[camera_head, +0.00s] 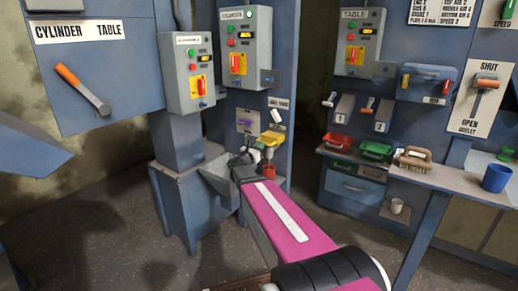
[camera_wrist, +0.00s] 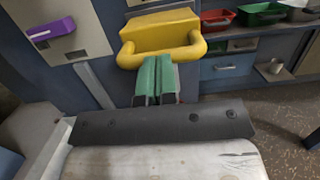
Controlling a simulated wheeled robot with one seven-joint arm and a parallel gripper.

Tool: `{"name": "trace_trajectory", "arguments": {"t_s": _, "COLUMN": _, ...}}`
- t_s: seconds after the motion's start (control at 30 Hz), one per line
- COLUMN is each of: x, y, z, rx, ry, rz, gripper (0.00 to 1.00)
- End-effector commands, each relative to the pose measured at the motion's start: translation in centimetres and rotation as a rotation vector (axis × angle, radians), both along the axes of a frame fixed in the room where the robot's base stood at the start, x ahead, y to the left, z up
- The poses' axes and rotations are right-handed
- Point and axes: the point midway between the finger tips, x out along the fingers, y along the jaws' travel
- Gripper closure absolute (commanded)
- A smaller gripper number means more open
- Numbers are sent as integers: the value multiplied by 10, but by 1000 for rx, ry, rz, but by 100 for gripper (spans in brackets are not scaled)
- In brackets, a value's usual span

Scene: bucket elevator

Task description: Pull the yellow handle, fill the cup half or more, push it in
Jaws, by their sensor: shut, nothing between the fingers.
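The yellow handle (camera_head: 271,138) sticks out from the blue column in the head view. In the wrist view the yellow handle (camera_wrist: 160,35) is a chunky loop with a bar at its front. My gripper (camera_wrist: 157,66) is shut and empty, its green fingers side by side. Their tips show at the handle's lower front edge; whether they touch it I cannot tell. A small red cup (camera_head: 268,171) stands below the handle in the head view, beside my gripper; its inside is too small to read. The red cup does not show in the wrist view.
A grey metal trough (camera_head: 218,180) is left of my gripper. A purple lever (camera_wrist: 52,30) sits left of the handle. On the right, a bench holds red and green trays (camera_head: 376,150), a brush (camera_head: 413,160) and a blue cup (camera_head: 496,178). A white cup (camera_head: 397,206) sits lower down.

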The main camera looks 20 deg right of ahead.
Motion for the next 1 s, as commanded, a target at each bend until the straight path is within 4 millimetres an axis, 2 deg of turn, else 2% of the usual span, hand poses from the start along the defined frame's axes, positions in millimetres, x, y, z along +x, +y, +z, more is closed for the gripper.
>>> {"name": "trace_trajectory", "arguments": {"t_s": 0.17, "x": 5, "y": -5, "z": 0, "rx": 0, "ry": 0, "rz": -1, "gripper": 100}}
{"name": "trace_trajectory", "arguments": {"t_s": 0.53, "x": 43, "y": -53, "z": 0, "rx": 0, "ry": 1, "rz": -1, "gripper": 100}}
{"name": "trace_trajectory", "arguments": {"t_s": 1.0, "x": 42, "y": -53, "z": 0, "rx": -1, "ry": -1, "rz": -2, "gripper": 100}}
